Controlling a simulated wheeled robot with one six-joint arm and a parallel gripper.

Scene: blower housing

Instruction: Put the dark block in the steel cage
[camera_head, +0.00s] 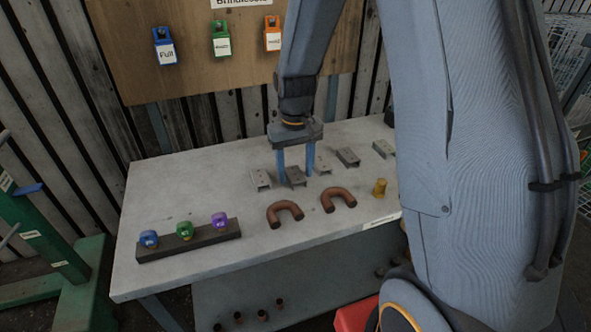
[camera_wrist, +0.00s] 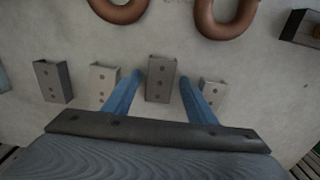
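Several grey channel-shaped blocks with holes stand in a row on the table. One darker block (camera_head: 295,178) is below my gripper (camera_head: 296,172); in the wrist view this block (camera_wrist: 161,80) lies between my fingertips (camera_wrist: 159,76), with a gap on each side. My gripper is open, its two blue fingers pointing down and holding nothing. Another dark block (camera_head: 347,157) stands further right; in the wrist view it (camera_wrist: 52,82) is at the left. I cannot tell which one is the task's dark block. A wire-mesh steel cage (camera_head: 570,52) shows partly at the right edge, behind my arm.
Paler blocks (camera_head: 260,179) (camera_head: 323,166) flank the darker one closely. Two brown U-shaped pipes (camera_head: 286,213) (camera_head: 338,199) and a brass piece (camera_head: 379,187) lie nearer. A dark bar (camera_head: 188,241) holds coloured locks.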

